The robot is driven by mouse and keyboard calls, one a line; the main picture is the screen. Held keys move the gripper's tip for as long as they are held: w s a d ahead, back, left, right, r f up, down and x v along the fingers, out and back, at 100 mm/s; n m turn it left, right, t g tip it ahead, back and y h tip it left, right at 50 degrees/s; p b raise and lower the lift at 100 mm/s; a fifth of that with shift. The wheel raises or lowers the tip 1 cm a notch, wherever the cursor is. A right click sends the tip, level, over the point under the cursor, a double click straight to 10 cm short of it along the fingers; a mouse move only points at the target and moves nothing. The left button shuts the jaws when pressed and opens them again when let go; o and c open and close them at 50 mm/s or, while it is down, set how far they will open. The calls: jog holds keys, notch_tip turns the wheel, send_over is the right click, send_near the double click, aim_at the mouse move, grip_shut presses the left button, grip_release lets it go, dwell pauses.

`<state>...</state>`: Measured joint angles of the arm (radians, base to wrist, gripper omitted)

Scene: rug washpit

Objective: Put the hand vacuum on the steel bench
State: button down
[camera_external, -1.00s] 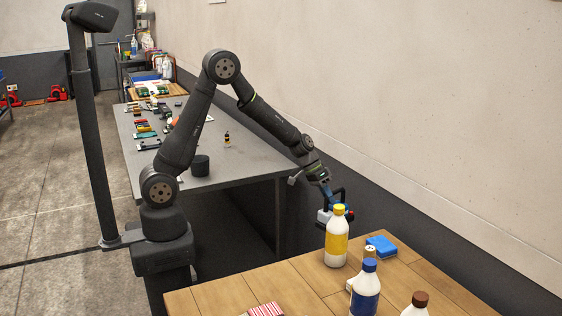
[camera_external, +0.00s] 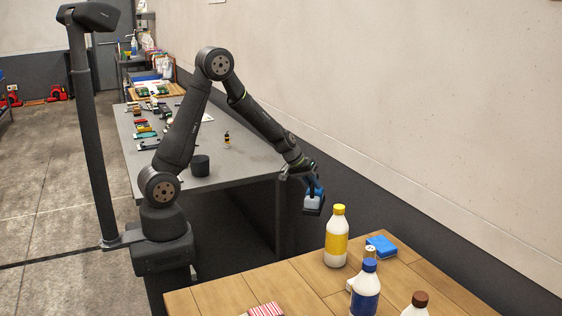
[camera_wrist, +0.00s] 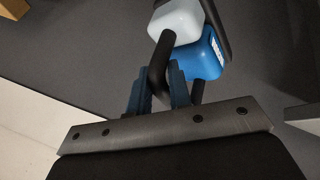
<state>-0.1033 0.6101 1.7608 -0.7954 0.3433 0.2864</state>
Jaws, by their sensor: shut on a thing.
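The hand vacuum (camera_external: 313,202) is blue and light grey with a dark handle. My gripper (camera_external: 310,183) holds it in the air, in the gap between the wooden table and the steel bench. In the wrist view, the blue fingers of my gripper (camera_wrist: 158,88) are shut on the black handle, and the vacuum's blue body (camera_wrist: 210,57) hangs beyond them. The steel bench (camera_external: 236,170) is the long grey table left of and behind the vacuum. Its near end has bare surface.
A small dark bottle (camera_external: 227,140) and a black cylinder (camera_external: 200,166) stand on the bench; several tools lie farther back. The wooden table (camera_external: 232,295) in front carries a yellow-capped bottle (camera_external: 337,238), a blue sponge-like block (camera_external: 381,246) and other bottles. A wall runs along the right.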

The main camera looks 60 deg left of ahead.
jog(key=a+r+n+y, duration=0.1)
jog(key=w+a+r+n, duration=0.1)
jog(key=a+n, duration=0.1)
jog(key=w+a+r+n+y, duration=0.1)
jog(key=a, duration=0.1)
jog(key=shift+a+n+y, duration=0.25)
jog(key=shift+n+y, duration=0.05)
jog(key=w+a+r+n+g+y, duration=0.1)
jog(key=a+r+n+g+y, duration=0.2)
jog(key=a+r+n, duration=0.65)
jog(key=w+a+r+n+g+y, duration=0.1)
jog(key=a+r+n+g+y, duration=0.2)
jog(key=a+r+n, duration=0.65)
jog(key=a+f+m, duration=0.2)
jog(key=a+f, duration=1.2)
jog(key=shift+a+f, duration=0.15)
jog(key=shift+f, duration=0.2)
jog(key=c, duration=1.3)
grip_release()
jog(key=shift+s, duration=0.1)
